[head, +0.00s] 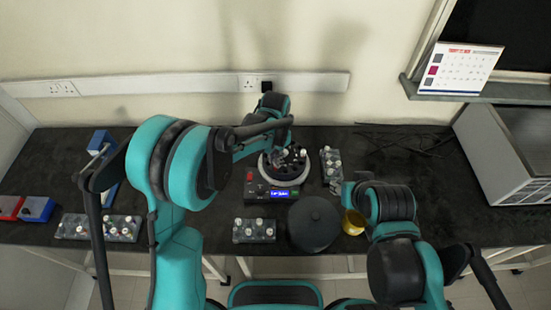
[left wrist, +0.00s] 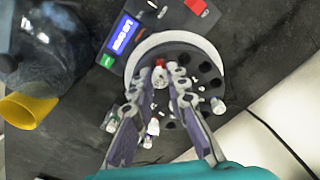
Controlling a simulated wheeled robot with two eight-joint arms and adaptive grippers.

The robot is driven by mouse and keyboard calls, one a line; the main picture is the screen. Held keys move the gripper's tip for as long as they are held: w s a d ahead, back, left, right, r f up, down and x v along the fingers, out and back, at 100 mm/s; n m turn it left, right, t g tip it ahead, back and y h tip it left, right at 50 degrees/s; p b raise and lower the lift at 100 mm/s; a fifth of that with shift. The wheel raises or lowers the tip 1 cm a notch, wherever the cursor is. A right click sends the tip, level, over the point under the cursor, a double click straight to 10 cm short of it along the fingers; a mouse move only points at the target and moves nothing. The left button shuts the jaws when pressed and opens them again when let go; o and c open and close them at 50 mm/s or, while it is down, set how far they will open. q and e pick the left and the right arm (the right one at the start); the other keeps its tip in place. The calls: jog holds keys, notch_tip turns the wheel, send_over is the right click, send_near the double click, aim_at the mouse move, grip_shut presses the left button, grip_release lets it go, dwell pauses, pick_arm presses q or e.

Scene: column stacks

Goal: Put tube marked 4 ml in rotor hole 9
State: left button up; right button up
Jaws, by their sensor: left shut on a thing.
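My left gripper (left wrist: 163,76) is shut on a small tube (left wrist: 160,80) with a pale body, with red at its tip in the left wrist view. The gripper (head: 284,150) is over the black rotor (left wrist: 207,68) of the centrifuge. I cannot tell whether the tube is inside a hole. The rotor also shows in the head view (head: 297,166), with several holes and some small white tops in it. No volume mark or hole number is readable. My right arm is at the right in the head view; its gripper is too hidden to tell its state.
The centrifuge's lit display (head: 280,194) faces front. A round dark lid (head: 314,222) and a yellow cup (head: 353,222) stand in front right. Tube racks stand right of the rotor (head: 331,166), in front (head: 254,230) and at left (head: 98,227).

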pick_arm(q)
jog(key=shift+f+b, duration=1)
jog(key=shift+f, duration=0.35)
jog(key=o, duration=1.1)
jog(key=shift+r, duration=0.1)
jog(key=shift+r+p, duration=1.9)
jog(key=shift+r, duration=1.05)
